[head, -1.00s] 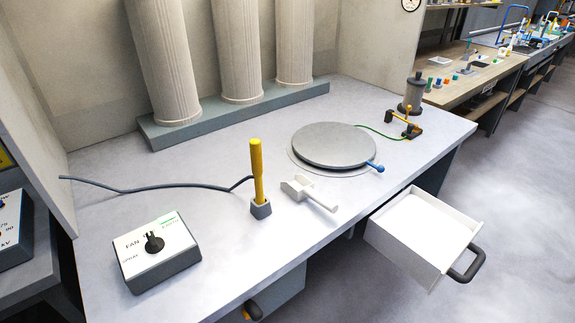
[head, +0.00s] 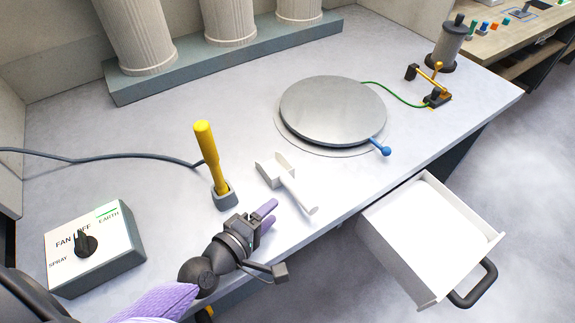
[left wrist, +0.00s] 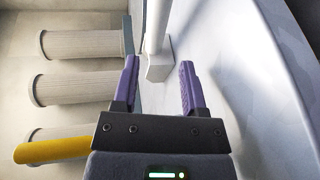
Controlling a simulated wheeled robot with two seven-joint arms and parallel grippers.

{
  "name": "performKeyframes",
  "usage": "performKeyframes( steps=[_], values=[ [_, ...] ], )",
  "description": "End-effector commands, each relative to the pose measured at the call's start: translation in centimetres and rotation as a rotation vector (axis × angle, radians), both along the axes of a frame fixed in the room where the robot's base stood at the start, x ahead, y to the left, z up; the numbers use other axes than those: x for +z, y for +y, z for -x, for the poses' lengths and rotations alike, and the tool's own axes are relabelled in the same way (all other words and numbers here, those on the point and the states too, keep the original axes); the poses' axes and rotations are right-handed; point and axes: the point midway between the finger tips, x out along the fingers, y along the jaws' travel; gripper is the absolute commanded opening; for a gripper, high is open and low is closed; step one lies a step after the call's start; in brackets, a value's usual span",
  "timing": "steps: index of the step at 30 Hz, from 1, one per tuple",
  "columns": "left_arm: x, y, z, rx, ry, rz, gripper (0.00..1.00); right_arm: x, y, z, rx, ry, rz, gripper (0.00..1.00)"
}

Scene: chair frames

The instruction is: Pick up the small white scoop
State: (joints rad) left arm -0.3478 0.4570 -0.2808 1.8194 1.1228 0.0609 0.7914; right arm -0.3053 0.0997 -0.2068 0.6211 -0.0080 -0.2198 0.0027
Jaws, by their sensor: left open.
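The small white scoop (head: 297,189) lies on the bench, its boxy head toward the back left and its handle toward the front edge. My left gripper (head: 270,214), with purple fingers, is open and empty to the front left of the scoop, apart from it in the head view. In the left wrist view a white piece that looks like the scoop (left wrist: 158,66) shows between and beyond the two spread fingers. Whether the fingers are level with it I cannot tell. My right gripper is not in view.
A yellow-handled tool (head: 211,155) stands upright in a grey holder left of the scoop. A round grey plate (head: 332,108) with a blue knob lies behind it. A control box (head: 92,252) sits at left. An open white drawer (head: 428,235) juts out at right.

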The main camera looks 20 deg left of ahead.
Motion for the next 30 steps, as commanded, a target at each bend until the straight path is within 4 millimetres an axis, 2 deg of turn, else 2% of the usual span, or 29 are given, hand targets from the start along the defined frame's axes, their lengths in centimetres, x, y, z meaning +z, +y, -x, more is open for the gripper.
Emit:
performKeyframes(
  steps=[3, 8, 14, 17, 22, 23, 30],
  values=[
    [-0.4, -0.6, -2.3, 0.009, -0.006, 0.01, 0.55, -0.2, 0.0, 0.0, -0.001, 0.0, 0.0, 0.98],
    [-1.0, -1.2, -4.6, 0.008, -0.003, 0.008, 0.55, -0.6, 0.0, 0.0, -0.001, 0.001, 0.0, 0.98],
    [-1.7, -1.8, -8.5, 0.006, -0.003, 0.006, 0.55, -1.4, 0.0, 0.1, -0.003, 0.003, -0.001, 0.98],
    [-1.9, -2.1, -9.2, 0.004, -0.001, 0.005, 0.55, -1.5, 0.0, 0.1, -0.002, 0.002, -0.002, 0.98],
    [-1.8, -2.1, -9.3, 0.004, -0.002, 0.004, 0.55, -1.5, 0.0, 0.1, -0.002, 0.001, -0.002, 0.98],
    [-1.8, -2.1, -9.3, 0.004, -0.002, 0.004, 0.53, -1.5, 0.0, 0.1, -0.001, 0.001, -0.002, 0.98],
    [-1.8, -2.1, -9.2, 0.004, -0.002, 0.004, 0.02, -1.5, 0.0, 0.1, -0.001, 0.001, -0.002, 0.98]
  ],
)
